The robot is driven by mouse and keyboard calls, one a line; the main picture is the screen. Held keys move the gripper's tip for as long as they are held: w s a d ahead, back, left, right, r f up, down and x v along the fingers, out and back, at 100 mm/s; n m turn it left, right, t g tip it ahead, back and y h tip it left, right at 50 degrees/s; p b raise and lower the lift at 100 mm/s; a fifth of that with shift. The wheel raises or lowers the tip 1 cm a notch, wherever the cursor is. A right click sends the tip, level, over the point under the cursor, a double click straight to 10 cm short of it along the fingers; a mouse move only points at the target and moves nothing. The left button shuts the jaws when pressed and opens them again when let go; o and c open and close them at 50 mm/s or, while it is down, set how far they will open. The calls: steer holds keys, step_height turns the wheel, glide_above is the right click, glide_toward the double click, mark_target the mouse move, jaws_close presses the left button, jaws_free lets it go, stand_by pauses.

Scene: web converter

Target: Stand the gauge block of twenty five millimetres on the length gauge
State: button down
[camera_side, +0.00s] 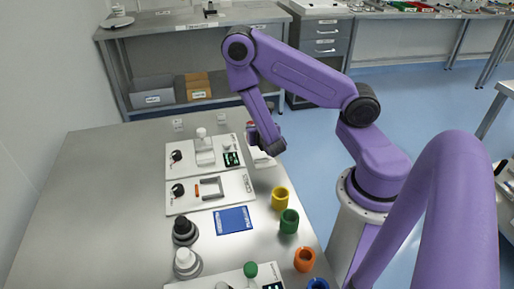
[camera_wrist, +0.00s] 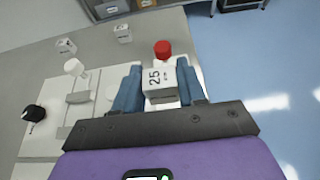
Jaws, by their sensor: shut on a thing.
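My gripper (camera_wrist: 159,78) is shut on the white gauge block (camera_wrist: 160,82), which has "25" on the side that faces the wrist camera. A blue finger lies on each side of it. In the side view my gripper (camera_side: 262,147) is at the right edge of the table, right of the length gauge; the block cannot be made out clearly there. The length gauge (camera_side: 205,147) is a white stand with a round white top on a pale board. In the wrist view the gauge (camera_wrist: 77,98) is left of the block, apart from it.
Two small white blocks (camera_side: 178,125) (camera_side: 221,118) stand behind the gauge board. A red-capped thing (camera_wrist: 162,50) is just beyond the held block. Another board (camera_side: 225,199), a blue mat (camera_side: 233,220) and yellow (camera_side: 280,198) and green (camera_side: 289,221) cups are nearer. The table's left is clear.

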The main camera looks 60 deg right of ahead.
mark_target(257, 152)
steer(key=shift+f, duration=3.25)
steer(key=shift+f, duration=0.1)
steer(key=c, duration=0.6)
jaws_free()
steer(key=shift+f, duration=0.1)
steer(key=shift+c, duration=0.2)
